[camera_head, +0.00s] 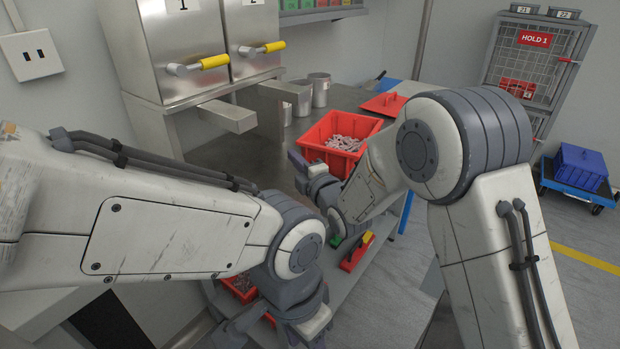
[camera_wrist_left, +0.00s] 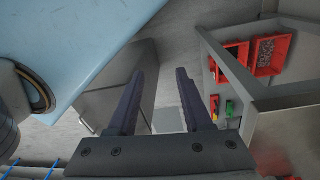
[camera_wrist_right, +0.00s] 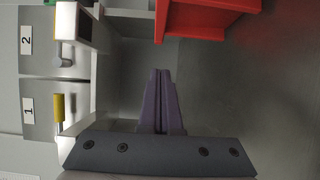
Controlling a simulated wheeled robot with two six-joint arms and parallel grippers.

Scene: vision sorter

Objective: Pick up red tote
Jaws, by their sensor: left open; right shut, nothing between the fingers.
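A red tote (camera_head: 322,158) holding a pile of pale parts stands on the dark metal bench. My right gripper (camera_head: 298,168) is beside its near left side, with its fingers shut and empty. In the right wrist view, the shut fingers (camera_wrist_right: 161,72) are below the red tote (camera_wrist_right: 205,18), which is cut off by the top edge; a gap shows between them. My left gripper is low in front of the bench, with its fingertips hard to make out in the head view. In the left wrist view its fingers (camera_wrist_left: 160,85) are open and empty.
A red lid (camera_head: 384,104) lies behind the tote. Metal cups (camera_head: 320,90) stand at the back. Steel dispensers (camera_head: 180,40) with yellow handles overhang the bench at left. Other red bins (camera_wrist_left: 271,55) sit on a lower shelf. A blue tote (camera_head: 580,166) rests on a cart at right.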

